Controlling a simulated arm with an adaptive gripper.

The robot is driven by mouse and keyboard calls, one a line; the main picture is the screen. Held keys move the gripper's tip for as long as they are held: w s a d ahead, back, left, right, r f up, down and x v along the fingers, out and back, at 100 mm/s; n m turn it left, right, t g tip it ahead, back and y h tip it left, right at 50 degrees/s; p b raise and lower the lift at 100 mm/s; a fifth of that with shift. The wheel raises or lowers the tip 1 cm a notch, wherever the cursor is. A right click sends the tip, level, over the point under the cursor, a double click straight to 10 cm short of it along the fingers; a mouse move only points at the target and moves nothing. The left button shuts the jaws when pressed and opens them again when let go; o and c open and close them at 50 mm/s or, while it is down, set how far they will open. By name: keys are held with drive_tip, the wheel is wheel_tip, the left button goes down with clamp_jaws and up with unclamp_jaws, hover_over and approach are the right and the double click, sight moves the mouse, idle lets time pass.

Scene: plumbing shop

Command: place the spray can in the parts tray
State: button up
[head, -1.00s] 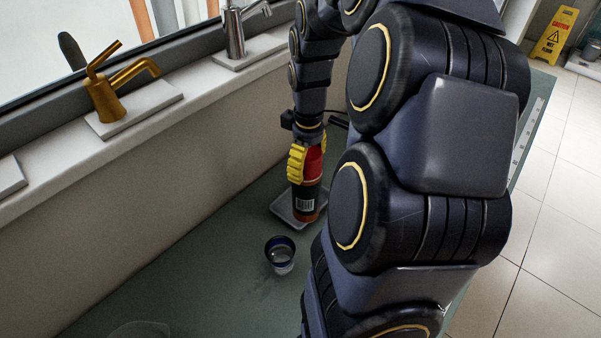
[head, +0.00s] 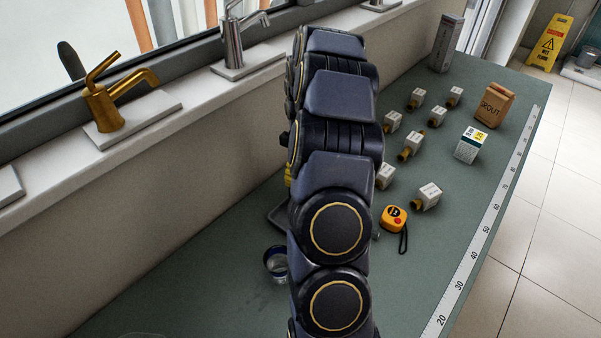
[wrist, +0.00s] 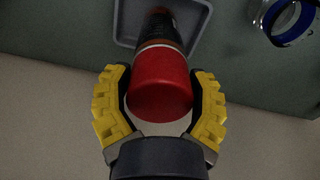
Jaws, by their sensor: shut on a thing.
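The spray can (wrist: 160,85) has a red top and a dark body. In the wrist view it points away from me, its far end over the grey parts tray (wrist: 122,28). My gripper (wrist: 160,98) is shut on the can, with yellow fingers on both sides of its red top. I cannot tell whether the can's base touches the tray.
A blue-rimmed cup (head: 274,264) stands close to the tray, partly behind my arm. The wall and sill (head: 190,110) run close along the left.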

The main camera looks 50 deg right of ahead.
drive_tip(key=shift+f, duration=0.3)
drive_tip(key=o, duration=1.2)
drive_tip(key=shift+f, duration=0.1)
